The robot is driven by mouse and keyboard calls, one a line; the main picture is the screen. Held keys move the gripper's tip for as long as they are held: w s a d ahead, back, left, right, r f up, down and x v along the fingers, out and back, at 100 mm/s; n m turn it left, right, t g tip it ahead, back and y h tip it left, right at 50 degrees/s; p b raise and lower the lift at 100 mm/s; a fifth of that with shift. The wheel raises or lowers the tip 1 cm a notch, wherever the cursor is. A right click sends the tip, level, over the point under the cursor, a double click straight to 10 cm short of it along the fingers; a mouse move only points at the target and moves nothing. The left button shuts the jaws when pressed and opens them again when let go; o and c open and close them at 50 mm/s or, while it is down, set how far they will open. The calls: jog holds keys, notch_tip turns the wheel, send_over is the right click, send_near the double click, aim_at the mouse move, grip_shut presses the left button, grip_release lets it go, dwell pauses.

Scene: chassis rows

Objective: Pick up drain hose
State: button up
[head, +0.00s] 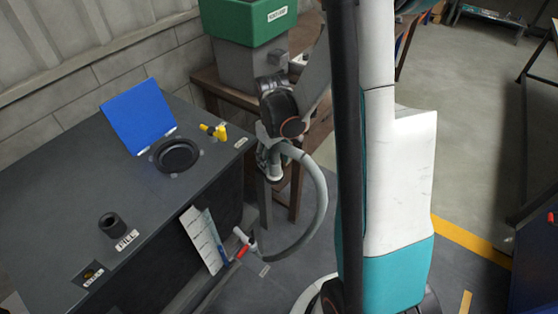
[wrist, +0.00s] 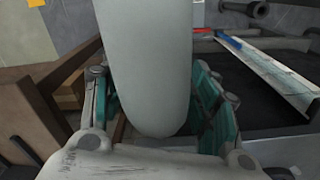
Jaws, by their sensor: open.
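The drain hose (head: 322,200) is a grey tube. In the head view it arcs from beside my gripper (head: 274,162) out to the right and down to the low fittings near the tank's side. In the wrist view a thick pale grey tube end, which looks like the hose (wrist: 146,65), fills the middle. It lies between the two teal-padded fingers of my gripper (wrist: 155,98). The fingers stand open on either side of it, with a gap visible on the right. Contact on the left is hard to tell.
A dark tank (head: 75,165) with a raised blue lid (head: 138,112), a yellow valve (head: 214,131) and a fill port (head: 112,224) is at left. A wooden table (head: 237,92) carries a green-topped grey box (head: 248,22). A red-handled fitting (head: 242,253) sits low.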

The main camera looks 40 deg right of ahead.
jog(key=c, duration=1.3)
jog(key=shift+r, duration=0.15)
notch_tip(320, 180, up, 20)
jog(key=p, duration=0.5)
